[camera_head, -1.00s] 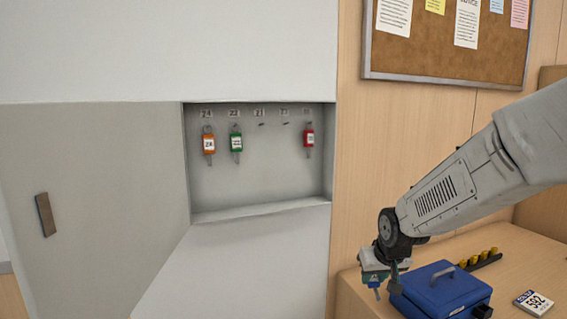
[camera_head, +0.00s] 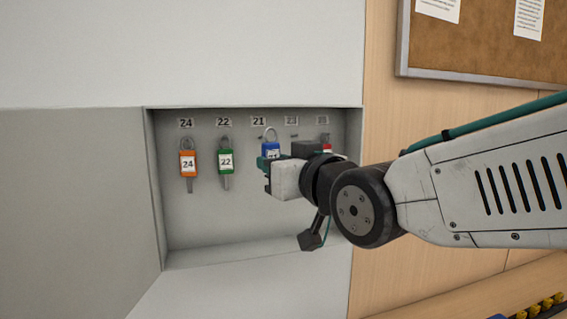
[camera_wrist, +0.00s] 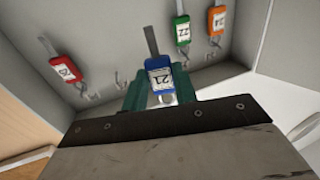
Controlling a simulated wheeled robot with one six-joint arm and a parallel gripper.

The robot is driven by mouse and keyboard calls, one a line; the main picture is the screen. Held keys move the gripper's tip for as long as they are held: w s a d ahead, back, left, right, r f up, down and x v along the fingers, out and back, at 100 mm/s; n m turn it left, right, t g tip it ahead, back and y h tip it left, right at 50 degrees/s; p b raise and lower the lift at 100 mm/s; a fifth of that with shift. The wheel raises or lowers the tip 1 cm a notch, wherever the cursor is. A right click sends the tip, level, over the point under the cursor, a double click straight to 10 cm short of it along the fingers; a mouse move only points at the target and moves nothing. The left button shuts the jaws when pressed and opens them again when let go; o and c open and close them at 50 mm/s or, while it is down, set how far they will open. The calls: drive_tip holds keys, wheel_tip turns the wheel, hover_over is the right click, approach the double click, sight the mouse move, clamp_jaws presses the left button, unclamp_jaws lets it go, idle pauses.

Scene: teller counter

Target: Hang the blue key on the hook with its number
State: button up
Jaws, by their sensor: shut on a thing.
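The blue key (camera_head: 270,148) has a tag that reads 21 in the wrist view (camera_wrist: 160,76). My gripper (camera_head: 266,164) is shut on its tag inside the open key cabinet, with the green fingers (camera_wrist: 160,88) on either side. The tag's ring points up in the head view, just below and slightly right of the number label 21 (camera_head: 258,121). I cannot tell whether the ring is around the hook there or only in front of it. An orange key 24 (camera_head: 188,162) hangs under label 24, and a green key 22 (camera_head: 225,160) under label 22.
A red key (camera_wrist: 65,69) hangs at the cabinet's right end, mostly hidden by my wrist in the head view. The hook under the label right of 21 (camera_head: 291,121) looks empty. The cabinet door (camera_head: 75,205) stands open at left; a notice board (camera_head: 490,55) is at upper right.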

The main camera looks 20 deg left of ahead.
drive_tip(key=shift+w+a+f, duration=0.15)
drive_tip(key=shift+w+a, duration=0.5)
drive_tip(key=shift+w, duration=0.5)
drive_tip(key=shift+w+a+f, duration=0.1)
drive_tip(key=shift+w+a, duration=0.6)
drive_tip(key=shift+w, duration=0.4)
drive_tip(key=shift+w+a+f, duration=0.15)
drive_tip(key=shift+w+a, duration=0.5)
drive_tip(key=shift+w, duration=0.5)
drive_tip(key=shift+w+a+f, duration=0.35)
drive_tip(key=shift+w, duration=0.25)
drive_tip(key=o, duration=1)
drive_tip(key=shift+o, duration=0.2)
